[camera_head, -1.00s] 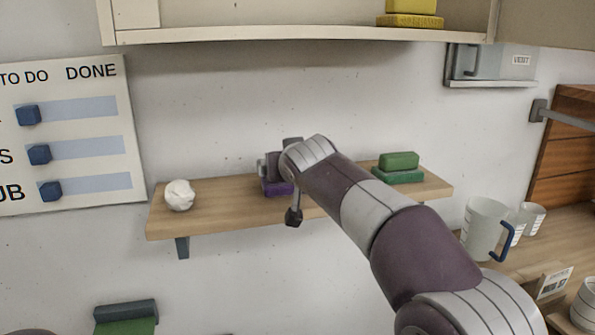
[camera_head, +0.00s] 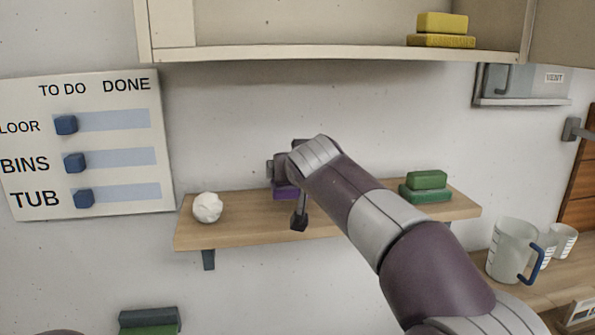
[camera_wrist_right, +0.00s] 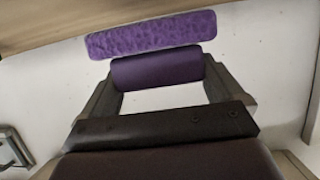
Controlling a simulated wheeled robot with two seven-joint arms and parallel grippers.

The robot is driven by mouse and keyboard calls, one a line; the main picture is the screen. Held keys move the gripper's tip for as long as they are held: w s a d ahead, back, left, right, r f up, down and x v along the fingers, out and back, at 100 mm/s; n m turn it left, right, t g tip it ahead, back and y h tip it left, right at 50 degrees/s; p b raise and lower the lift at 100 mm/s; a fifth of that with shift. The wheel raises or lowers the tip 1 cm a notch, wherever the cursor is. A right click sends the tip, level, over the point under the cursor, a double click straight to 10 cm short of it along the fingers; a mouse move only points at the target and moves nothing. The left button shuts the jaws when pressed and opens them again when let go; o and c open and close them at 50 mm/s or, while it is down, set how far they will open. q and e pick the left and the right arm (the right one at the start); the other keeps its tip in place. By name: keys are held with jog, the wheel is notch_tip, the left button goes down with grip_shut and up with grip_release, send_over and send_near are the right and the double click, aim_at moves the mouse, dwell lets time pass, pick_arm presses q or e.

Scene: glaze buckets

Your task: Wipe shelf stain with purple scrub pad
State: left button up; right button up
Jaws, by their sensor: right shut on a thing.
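The purple scrub pad (camera_head: 285,192) is at the wooden shelf (camera_head: 235,222), left of the shelf's middle. My right gripper (camera_head: 279,170) is shut on its smooth purple handle block (camera_wrist_right: 157,68). In the right wrist view the lighter, textured pad face (camera_wrist_right: 150,36) lies beyond the block, close to the shelf's wooden surface. I cannot tell whether it touches. My right wrist and arm hide part of the pad and the shelf behind. No stain can be made out. My left gripper is not in view.
A white crumpled lump (camera_head: 207,207) sits on the shelf's left end. A green block and pad (camera_head: 426,187) sit on its right part. An upper cabinet (camera_head: 330,53) holds a yellow block and pad (camera_head: 442,30). A white jug (camera_head: 511,250) stands at right.

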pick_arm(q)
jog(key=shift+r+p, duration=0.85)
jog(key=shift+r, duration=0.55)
pick_arm(e)
jog(key=shift+r, duration=1.55)
notch_tip(320, 180, up, 3)
jog(key=p, duration=0.3)
jog(key=shift+r, duration=0.1)
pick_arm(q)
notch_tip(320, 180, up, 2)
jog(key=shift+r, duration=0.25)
